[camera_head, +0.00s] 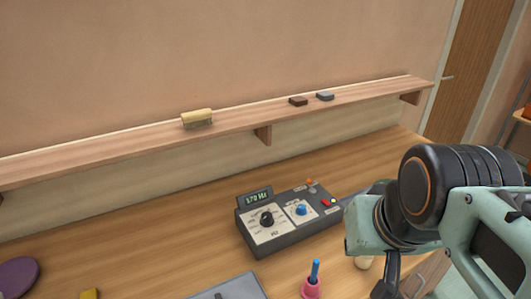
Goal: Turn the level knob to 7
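A dark grey control box (310,222) sits on the wooden table, left of my arm. It has a small green-lit display (256,197) that seems to read about 170 Hz. A black knob (267,219) sits on a larger pale dial plate, and a smaller blue knob (301,209) sits on a pale plate to its right. The scale marks are too small to read, so I cannot tell which knob is the level knob or its setting. My gripper (385,288) is at the lower right, apart from the box, mostly hidden and cut off by the bottom edge.
A wooden shelf (235,124) along the wall holds a yellow brush-like block (197,118) and two small blocks. In front of the box are a grey plate (232,288) and a pink holder (311,289) with a blue stick. A purple disc (18,277) lies at left.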

